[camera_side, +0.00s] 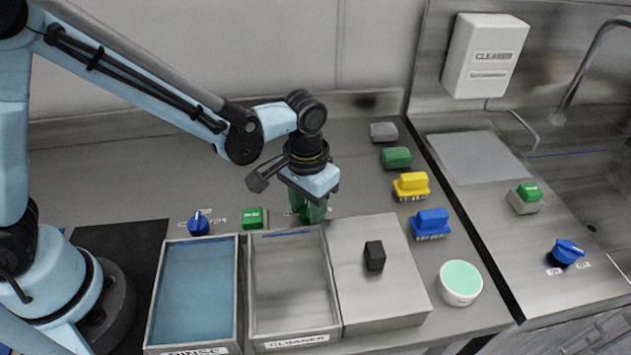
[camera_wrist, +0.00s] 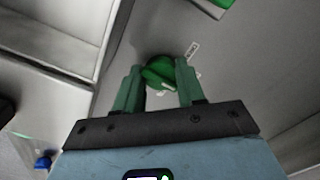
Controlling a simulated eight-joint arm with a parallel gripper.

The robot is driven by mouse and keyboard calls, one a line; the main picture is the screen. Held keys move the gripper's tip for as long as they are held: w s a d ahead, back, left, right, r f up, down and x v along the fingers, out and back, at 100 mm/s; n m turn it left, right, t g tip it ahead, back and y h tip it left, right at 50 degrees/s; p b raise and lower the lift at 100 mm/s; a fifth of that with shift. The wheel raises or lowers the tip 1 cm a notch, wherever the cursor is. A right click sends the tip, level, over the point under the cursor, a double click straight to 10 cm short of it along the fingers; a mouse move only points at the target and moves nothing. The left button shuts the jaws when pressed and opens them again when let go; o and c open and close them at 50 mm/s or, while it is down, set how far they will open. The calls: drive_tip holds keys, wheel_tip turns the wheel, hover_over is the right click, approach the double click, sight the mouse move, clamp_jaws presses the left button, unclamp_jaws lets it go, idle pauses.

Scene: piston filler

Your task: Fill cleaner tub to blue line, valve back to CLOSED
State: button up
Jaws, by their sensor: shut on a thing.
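The cleaner tub (camera_side: 252,290) stands at the front middle, labelled CLEANER. Its inside looks grey and bare, with no liquid that I can make out. A blue line (camera_side: 286,233) runs near the top of its back wall. My gripper (camera_side: 312,213) is low behind the tub, its green fingers pointing down. In the wrist view my gripper (camera_wrist: 158,75) has its fingers on both sides of a green valve knob (camera_wrist: 158,70), shut on it. A small white mark shows on the knob. Its printed labels are too small to read. In the side view my fingers hide the knob.
The rinse tub (camera_side: 238,285) with blue water is left of the cleaner tub. A blue knob (camera_side: 198,224) and green button (camera_side: 252,218) stand behind the tubs. A steel box (camera_side: 400,285), brushes (camera_side: 411,186) and a round green-topped pot (camera_side: 461,282) are right.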

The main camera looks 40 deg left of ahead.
sight(307, 211)
drive_tip(key=m, duration=0.4)
drive_tip(key=shift+a+m, duration=0.1)
drive_tip(key=shift+m, duration=1.7)
drive_tip(key=o, duration=1)
drive_tip(key=shift+o, duration=0.2)
wheel_tip(307, 211, up, 12)
drive_tip(key=shift+r, duration=0.1)
drive_tip(key=s+a+n+t, duration=0.3)
drive_tip(key=a+n, duration=0.1)
drive_tip(key=a, duration=0.3)
drive_tip(key=s+a+n+t, duration=0.3)
drive_tip(key=a+n+t, duration=0.1)
drive_tip(key=a, duration=0.4)
drive_tip(key=shift+s+a+r+n, duration=0.15)
drive_tip(key=shift+s+r+n, duration=0.2)
drive_tip(key=shift+r+n, duration=0.1)
